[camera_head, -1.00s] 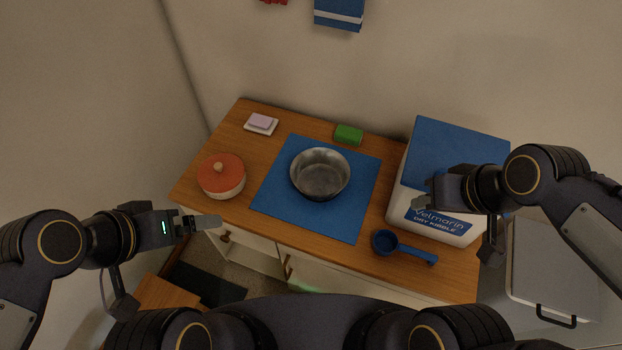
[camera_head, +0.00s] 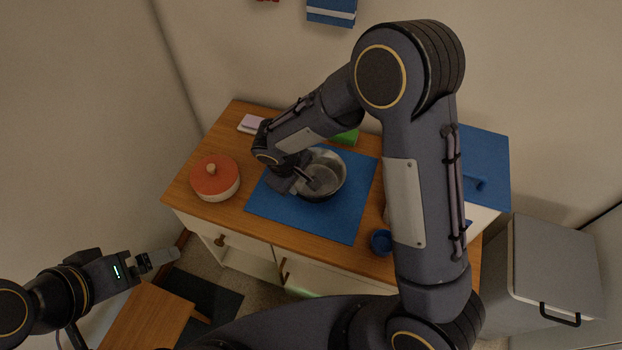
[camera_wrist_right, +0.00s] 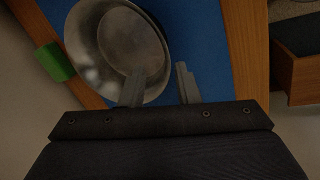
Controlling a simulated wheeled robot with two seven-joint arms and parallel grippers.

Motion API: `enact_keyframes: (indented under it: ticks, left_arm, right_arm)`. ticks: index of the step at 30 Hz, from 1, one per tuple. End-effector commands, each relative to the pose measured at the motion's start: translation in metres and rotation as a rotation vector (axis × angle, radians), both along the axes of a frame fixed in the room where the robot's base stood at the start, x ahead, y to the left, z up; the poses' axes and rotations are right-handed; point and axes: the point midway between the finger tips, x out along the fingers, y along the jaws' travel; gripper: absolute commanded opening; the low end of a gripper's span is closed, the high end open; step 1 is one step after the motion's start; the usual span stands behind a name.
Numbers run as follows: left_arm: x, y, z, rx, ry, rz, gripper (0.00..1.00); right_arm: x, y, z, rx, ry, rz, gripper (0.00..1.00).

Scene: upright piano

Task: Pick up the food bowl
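The food bowl (camera_head: 327,172) is a shiny round metal bowl standing upright on a blue mat (camera_head: 335,222). In the right wrist view the bowl (camera_wrist_right: 95,45) fills the upper left. My right gripper (camera_head: 303,184) is down at the bowl's near left side. In the right wrist view its fingers (camera_wrist_right: 160,87) are spread, one over the inside of the bowl and one outside, with the rim between them and a visible gap. My left gripper (camera_head: 160,260) is empty, away from the counter at lower left; its finger opening is unclear.
On the wooden counter (camera_head: 200,127) are an orange-lidded pot (camera_head: 214,180), a green block (camera_head: 346,138), a pale sponge on a dish (camera_head: 250,123) and a blue scoop (camera_head: 381,242). The blue-topped kibble box (camera_head: 487,150) is partly behind my right arm. A lidded grey bin (camera_head: 555,260) stands right.

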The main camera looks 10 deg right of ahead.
Motion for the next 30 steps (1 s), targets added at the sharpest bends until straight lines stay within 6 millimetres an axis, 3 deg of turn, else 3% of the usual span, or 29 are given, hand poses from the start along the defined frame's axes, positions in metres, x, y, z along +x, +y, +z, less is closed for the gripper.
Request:
enact_keyframes:
  ticks: [12, 22, 30]
  left_arm:
    - [0.0, 0.0, 0.002, 0.0, 0.0, 0.0, 0.98]
    - [0.0, 0.0, 0.002, 0.0, 0.0, 0.0, 0.98]
    - [0.0, 0.0, 0.002, 0.0, 0.0, 0.0, 0.98]
  right_arm:
    - [0.007, -0.008, -0.055, 0.0, 0.003, -0.003, 0.29]
    - [0.009, -0.009, -0.064, 0.002, 0.001, -0.003, 0.29]
    - [0.008, -0.009, -0.064, 0.003, 0.001, -0.003, 0.0]
